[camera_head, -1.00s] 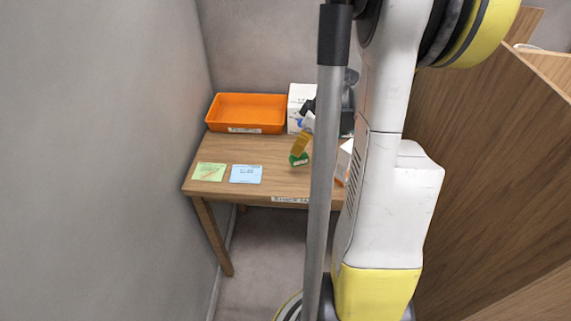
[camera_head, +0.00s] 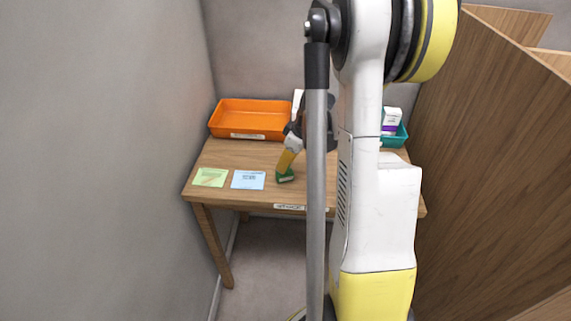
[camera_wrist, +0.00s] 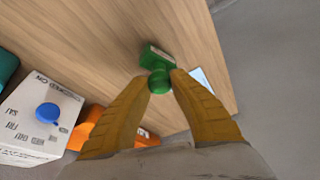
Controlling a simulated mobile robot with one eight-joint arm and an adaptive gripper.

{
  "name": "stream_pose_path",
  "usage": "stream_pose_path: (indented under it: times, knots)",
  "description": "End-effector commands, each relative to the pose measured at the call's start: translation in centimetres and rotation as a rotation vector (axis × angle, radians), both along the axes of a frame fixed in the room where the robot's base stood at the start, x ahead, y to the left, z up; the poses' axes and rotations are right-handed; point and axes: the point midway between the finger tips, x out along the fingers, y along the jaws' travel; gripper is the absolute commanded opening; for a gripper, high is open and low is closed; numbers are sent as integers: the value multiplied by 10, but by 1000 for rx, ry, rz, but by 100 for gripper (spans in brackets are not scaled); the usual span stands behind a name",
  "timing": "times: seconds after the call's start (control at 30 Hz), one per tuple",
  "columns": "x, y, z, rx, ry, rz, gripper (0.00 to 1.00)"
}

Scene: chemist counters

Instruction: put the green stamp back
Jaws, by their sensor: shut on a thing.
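The green stamp (camera_head: 285,177) is at the middle of the wooden table, right of the blue card (camera_head: 248,180). My gripper (camera_head: 287,163) has its yellow fingers down on it, tilted. In the wrist view, the fingertips of my gripper (camera_wrist: 160,80) are closed around the stamp's round green knob (camera_wrist: 158,83). The stamp's green base (camera_wrist: 158,57), with a pale label, shows just beyond. I cannot tell whether the base touches the table or hangs slightly above it. A green card (camera_head: 210,177) lies left of the blue card.
An orange tray (camera_head: 250,136) stands at the back left of the table (camera_head: 230,155). A teal bin (camera_head: 402,136) with boxes is at the back right. A white box with a blue button (camera_wrist: 40,115) shows in the wrist view. A grey wall borders the left; wooden panels stand right.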

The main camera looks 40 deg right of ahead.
Motion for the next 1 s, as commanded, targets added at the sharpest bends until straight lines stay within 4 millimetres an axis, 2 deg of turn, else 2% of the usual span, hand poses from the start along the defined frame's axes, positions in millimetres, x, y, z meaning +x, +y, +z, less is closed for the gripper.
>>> stream_pose_path:
  times: [0.07,0.1,0.13,0.43,0.57,1.0]
  knots:
    - [0,0,-4,0,0,0,0]
    - [0,0,-3,0,0,0,34]
    - [0,0,-3,0,0,0,43]
    - [0,0,-2,0,0,0,43]
    - [-2,-1,8,0,0,-1,43]
    - [-32,-10,95,-1,0,-1,43]
